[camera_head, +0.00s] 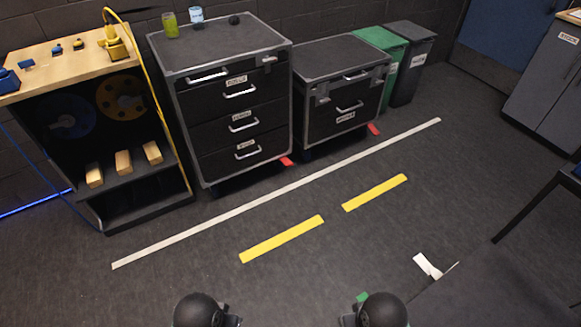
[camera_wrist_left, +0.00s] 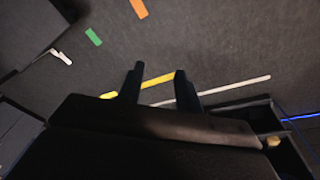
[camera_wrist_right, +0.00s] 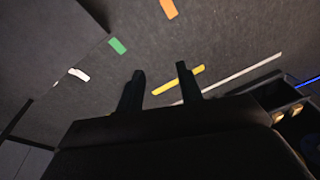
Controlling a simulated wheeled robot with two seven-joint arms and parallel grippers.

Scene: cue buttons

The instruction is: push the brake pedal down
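No pedal is clearly labelled as the brake. Three light wooden, pedal-like blocks stand in a row on the low black shelf of the bench at the left in the head view: a left block (camera_head: 94,175), a middle block (camera_head: 124,163) and a right block (camera_head: 153,152). I cannot tell which, if any, is the brake pedal. My left gripper (camera_wrist_left: 159,72) is open and empty, its two dark fingers apart above the floor. My right gripper (camera_wrist_right: 160,69) is also open and empty above the floor. Both are far from the blocks.
The wood-topped bench (camera_head: 62,52) carries small blue and yellow parts. A tall drawer cabinet (camera_head: 220,40) and a lower one (camera_head: 340,57) stand to its right, then green (camera_head: 385,42) and black bins. The floor with white and yellow (camera_head: 282,239) strips is open before them.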

